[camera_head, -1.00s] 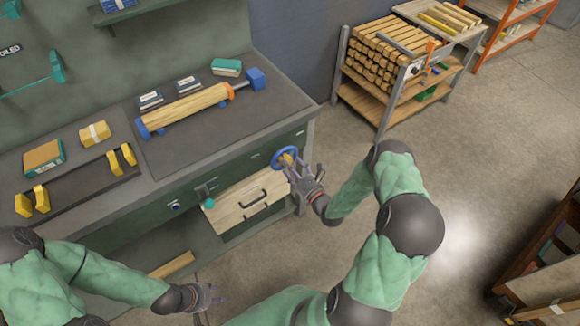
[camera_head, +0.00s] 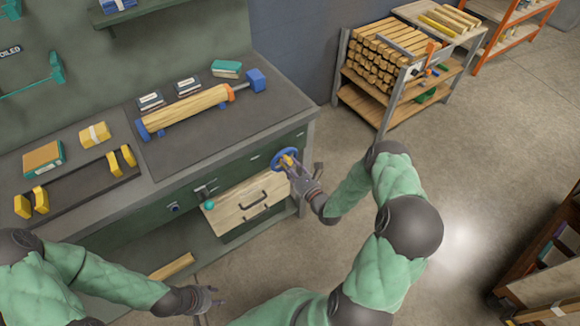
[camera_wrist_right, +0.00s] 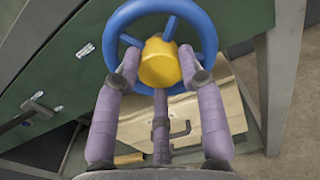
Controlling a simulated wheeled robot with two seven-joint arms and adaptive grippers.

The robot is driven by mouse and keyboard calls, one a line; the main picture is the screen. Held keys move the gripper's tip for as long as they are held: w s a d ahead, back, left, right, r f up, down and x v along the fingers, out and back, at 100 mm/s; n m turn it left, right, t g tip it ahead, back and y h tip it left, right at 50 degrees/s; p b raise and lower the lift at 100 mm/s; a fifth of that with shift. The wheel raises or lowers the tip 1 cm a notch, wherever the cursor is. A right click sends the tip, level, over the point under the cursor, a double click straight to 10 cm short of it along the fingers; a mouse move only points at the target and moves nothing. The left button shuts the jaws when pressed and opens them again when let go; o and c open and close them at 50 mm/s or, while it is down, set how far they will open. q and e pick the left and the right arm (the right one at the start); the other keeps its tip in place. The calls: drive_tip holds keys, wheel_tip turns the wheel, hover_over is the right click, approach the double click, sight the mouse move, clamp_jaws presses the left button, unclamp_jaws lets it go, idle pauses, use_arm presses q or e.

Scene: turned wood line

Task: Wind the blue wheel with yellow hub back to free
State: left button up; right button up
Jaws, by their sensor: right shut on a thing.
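The blue wheel (camera_head: 276,157) with a yellow hub is mounted on the green front of the bench, near its right end. In the right wrist view the blue rim (camera_wrist_right: 207,28) and yellow hub (camera_wrist_right: 160,62) show large. My right gripper (camera_head: 293,170) is at the wheel, shut on it; in the right wrist view its purple fingers (camera_wrist_right: 157,75) reach the wheel around the lower part of the hub. My left gripper (camera_head: 212,297) is low in front of the bench, away from the wheel, and looks empty with fingers apart.
A wooden cylinder (camera_head: 188,108) lies between blue-ended fittings on the bench top. A rack of wooden blanks (camera_head: 385,60) stands behind right.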

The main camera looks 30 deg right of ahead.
drive_tip(key=shift+m+b, duration=4.85)
drive_tip(key=shift+m, duration=11.95)
drive_tip(key=o, duration=1.2)
drive_tip(key=shift+c, duration=0.2)
